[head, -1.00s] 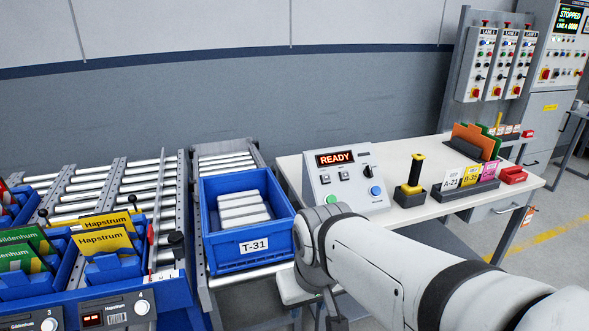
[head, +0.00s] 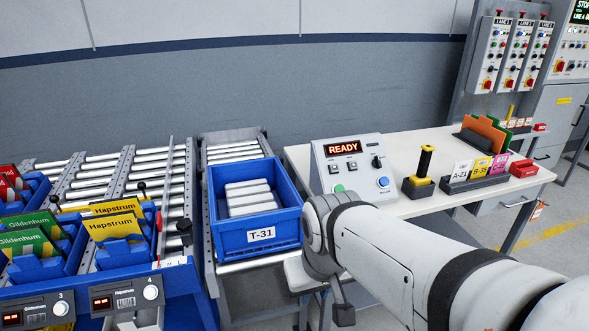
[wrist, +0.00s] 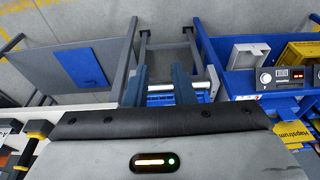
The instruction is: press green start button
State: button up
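The green button (head: 338,188) is round and sits at the lower left of the sloped front of a grey control box (head: 320,180). The box's red display reads READY. A blue button (head: 383,182), a black knob (head: 377,162) and two small square switches share that face. My arm reaches in from the lower right, its bend just in front of and below the box. In the wrist view, the two fingers of my gripper (wrist: 159,76) stand apart with nothing gripped. The green button cannot be made out there.
A blue tote (head: 230,247) marked T-31 holds pale items on the rollers, left of the box. A black-and-yellow handle (head: 424,168) and a card rack (head: 470,182) stand right of it on the white table (head: 400,146). Blue bins with folders are far left.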

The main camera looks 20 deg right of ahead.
grip_shut()
dwell(1.4)
